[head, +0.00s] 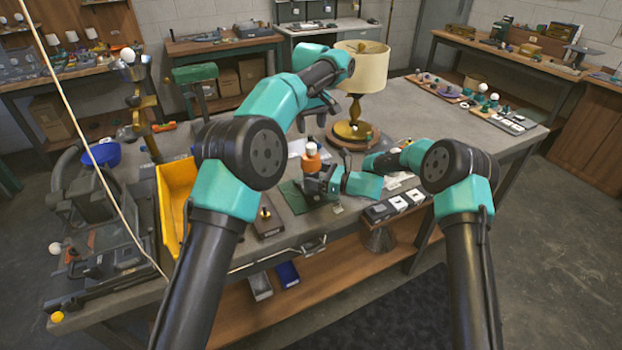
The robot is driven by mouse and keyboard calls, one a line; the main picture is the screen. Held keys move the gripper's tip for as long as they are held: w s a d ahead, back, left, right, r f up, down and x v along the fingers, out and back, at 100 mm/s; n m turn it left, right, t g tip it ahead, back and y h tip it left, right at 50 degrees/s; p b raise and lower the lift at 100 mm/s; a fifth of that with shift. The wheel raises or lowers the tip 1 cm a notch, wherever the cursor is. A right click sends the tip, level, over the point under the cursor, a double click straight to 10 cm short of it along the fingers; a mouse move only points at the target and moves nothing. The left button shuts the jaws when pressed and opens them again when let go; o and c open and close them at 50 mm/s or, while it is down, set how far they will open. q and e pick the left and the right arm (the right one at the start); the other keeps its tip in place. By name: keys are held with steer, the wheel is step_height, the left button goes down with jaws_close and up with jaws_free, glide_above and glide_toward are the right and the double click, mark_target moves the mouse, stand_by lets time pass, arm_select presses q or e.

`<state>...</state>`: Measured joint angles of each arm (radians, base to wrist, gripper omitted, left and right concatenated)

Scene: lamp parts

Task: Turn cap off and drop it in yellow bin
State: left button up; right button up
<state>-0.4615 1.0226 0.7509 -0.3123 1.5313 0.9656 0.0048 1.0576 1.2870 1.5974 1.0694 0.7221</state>
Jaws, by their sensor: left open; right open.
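A small orange bottle-like object (311,163) with a white cap (311,149) on top stands upright on the workbench, on or behind a green mat (291,198). My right gripper (313,182) is open, low in front of the orange object. Its dark fingers overlap the lower part, and I cannot tell whether they touch it. My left gripper (316,112) is open and empty, pointing down above and behind the white cap, apart from it. The yellow bin (172,206) is at the bench's left, partly hidden by my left arm.
A tray of white switches (394,205) lies right of the mat. A blue bowl (102,155) and clutter fill the left end.

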steer(key=shift+x, duration=0.9)
